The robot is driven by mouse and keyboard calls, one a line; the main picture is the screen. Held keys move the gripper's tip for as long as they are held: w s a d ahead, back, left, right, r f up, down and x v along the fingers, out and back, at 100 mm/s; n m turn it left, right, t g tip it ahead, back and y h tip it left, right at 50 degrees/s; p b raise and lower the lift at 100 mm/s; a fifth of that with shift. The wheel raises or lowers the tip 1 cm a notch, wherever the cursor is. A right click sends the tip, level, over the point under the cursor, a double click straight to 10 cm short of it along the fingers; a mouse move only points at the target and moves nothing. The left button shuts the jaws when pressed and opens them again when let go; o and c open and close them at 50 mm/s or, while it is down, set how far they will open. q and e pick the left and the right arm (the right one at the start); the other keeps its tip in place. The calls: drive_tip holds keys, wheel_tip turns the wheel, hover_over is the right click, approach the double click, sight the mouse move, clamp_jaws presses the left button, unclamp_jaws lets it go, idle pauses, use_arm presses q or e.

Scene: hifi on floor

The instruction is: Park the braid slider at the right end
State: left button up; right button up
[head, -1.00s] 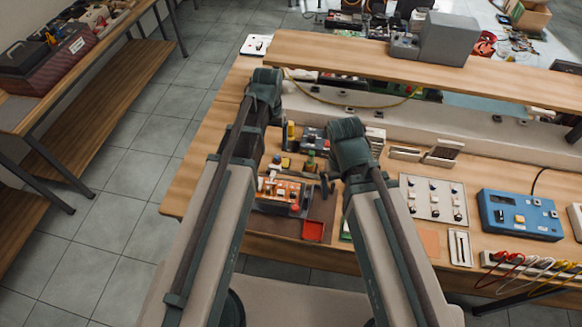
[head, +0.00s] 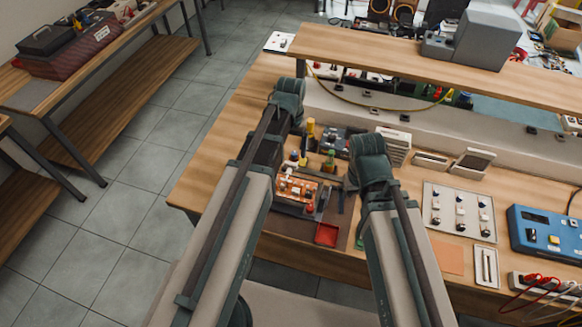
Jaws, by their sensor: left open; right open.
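A small white plate with a long slot (head: 486,266) lies flat at the front right of the bench. It may be the slider, but no braid can be made out on it at this size. An orange board with small parts (head: 297,188) sits on a dark mat left of my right arm. Both my arms reach in from the bottom over the bench's near edge. Their upper links and thick dark joints show, but no gripper fingers can be made out. Neither arm's visible part touches the white plate.
A red tray (head: 327,234) lies on the mat. A white panel of knobs (head: 459,210) and a blue instrument (head: 545,232) are to the right. An orange pad (head: 447,257) lies beside the slotted plate. A raised wooden shelf (head: 420,60) spans the back.

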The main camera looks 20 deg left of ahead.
sight(291, 163)
use_arm(q)
wheel_tip(291, 163, down, 6)
drive_tip(key=b, duration=0.5)
drive_tip(key=shift+f, duration=0.2)
clamp_jaws()
